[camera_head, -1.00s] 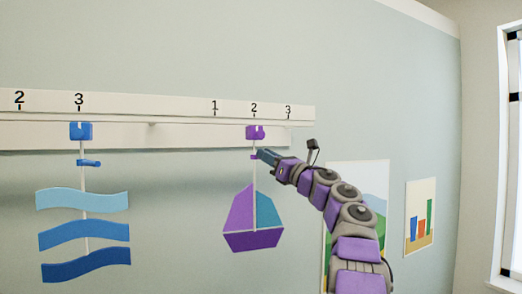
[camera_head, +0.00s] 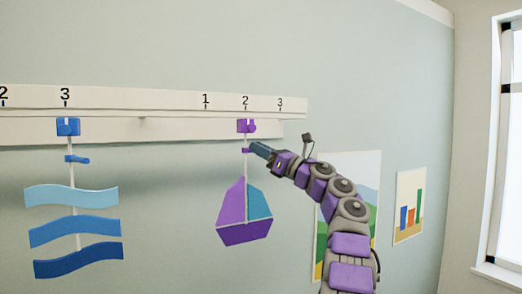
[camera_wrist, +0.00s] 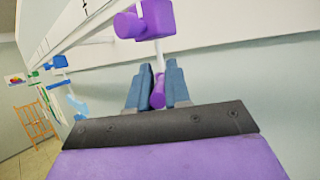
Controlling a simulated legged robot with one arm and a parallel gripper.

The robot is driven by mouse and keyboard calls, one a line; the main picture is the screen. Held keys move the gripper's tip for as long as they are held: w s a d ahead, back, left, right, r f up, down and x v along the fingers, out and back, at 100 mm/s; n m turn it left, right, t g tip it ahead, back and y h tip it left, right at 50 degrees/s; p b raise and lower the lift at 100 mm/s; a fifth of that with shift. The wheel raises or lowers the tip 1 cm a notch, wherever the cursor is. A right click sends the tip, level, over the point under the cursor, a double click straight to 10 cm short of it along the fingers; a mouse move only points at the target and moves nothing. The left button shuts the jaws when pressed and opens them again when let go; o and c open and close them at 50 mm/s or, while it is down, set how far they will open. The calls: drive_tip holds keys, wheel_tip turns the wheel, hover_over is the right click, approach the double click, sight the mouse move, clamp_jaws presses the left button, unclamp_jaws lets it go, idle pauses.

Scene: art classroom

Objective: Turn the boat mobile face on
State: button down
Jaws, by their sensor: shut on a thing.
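The boat mobile (camera_head: 245,232), with a purple hull and one purple and one teal sail, hangs on a thin rod from a purple clip (camera_head: 246,126) under the mark 2 on the wall rail. It looks turned a little, with the hull's right end higher in the picture. A short purple handle (camera_wrist: 158,94) sits on the rod below the clip. My gripper (camera_head: 258,149) reaches it from the right. In the wrist view its blue fingers (camera_wrist: 156,88) are shut on the handle, one on each side. The boat itself is out of the wrist view.
A wave mobile (camera_head: 75,231) with three blue strips hangs at the left under a mark 3, with its own blue handle (camera_head: 77,159). The white rail (camera_head: 160,128) runs along the wall. Pictures and a window are at the right.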

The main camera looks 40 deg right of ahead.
drive_tip(key=shift+w+f, duration=0.1)
drive_tip(key=shift+f, duration=0.05)
drive_tip(key=c, duration=1.5)
unclamp_jaws()
drive_tip(key=o, duration=0.4)
drive_tip(key=shift+w+d, duration=0.2)
drive_tip(key=shift+w, duration=0.15)
drive_tip(key=shift+s, duration=0.35)
drive_tip(key=shift+s+f+b, duration=0.1)
drive_tip(key=shift+s+b, duration=0.15)
drive_tip(key=shift+b, duration=0.05)
drive_tip(key=b+v, duration=0.3)
drive_tip(key=v, duration=0.5)
drive_tip(key=b+v, duration=0.3)
drive_tip(key=v, duration=0.5)
drive_tip(key=shift+s+d+f+b, duration=0.1)
drive_tip(key=shift+s+d+b, duration=0.1)
drive_tip(key=shift+d+b, duration=0.1)
